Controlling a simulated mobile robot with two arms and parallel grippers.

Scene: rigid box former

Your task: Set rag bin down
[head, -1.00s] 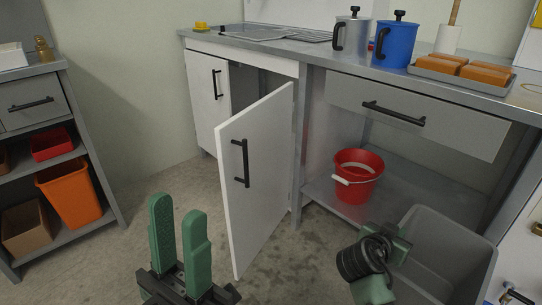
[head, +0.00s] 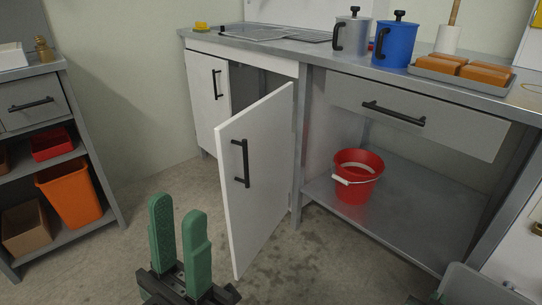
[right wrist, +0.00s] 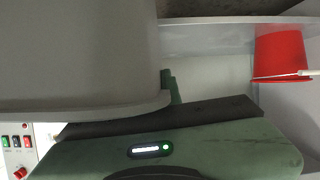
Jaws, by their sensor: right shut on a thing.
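The rag bin appears to be the grey bin (head: 475,285), now only partly in the bottom right corner of the head view. In the right wrist view its grey wall (right wrist: 75,55) fills the upper left. My right gripper (right wrist: 172,92) is shut on the bin's rim; the far finger shows as a small green piece past the rim. In the head view the right gripper is almost wholly out of frame. My left gripper (head: 180,215) is empty and open, with a gap between its green fingers, in front of the ajar white door. The bin's base is hidden.
A red bucket (head: 357,178) stands on the lower shelf (head: 400,215) under the counter; it also shows in the right wrist view (right wrist: 281,55). The shelf right of it is clear. The white cabinet door (head: 257,175) stands open. An orange bin (head: 70,195) sits in the left rack.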

